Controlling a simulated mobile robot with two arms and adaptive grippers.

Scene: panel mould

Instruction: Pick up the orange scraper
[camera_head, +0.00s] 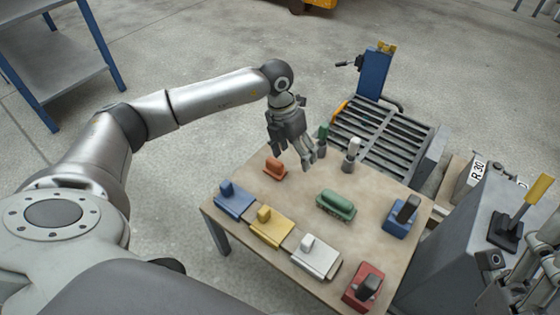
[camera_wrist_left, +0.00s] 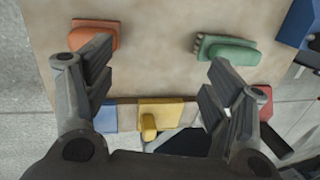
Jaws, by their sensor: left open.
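The orange scraper (camera_head: 275,169) lies near the far left edge of the table (camera_head: 300,200). It also shows at the upper left of the left wrist view (camera_wrist_left: 96,32), just beyond a fingertip and partly covered by it. My left gripper (camera_head: 314,160) is open and empty, pointing down above the far part of the table, to the right of the orange scraper in the head view. It also shows in the left wrist view (camera_wrist_left: 160,75), with its fingers wide apart.
A green brush-like tool (camera_head: 336,204) lies mid-table. Blue (camera_head: 234,200), yellow (camera_head: 271,227) and white (camera_head: 316,257) tools line the near left edge. A red block (camera_head: 363,286) and a blue block (camera_head: 401,217) stand to the right. White-topped (camera_head: 351,155) and green-topped tools stand near the gripper.

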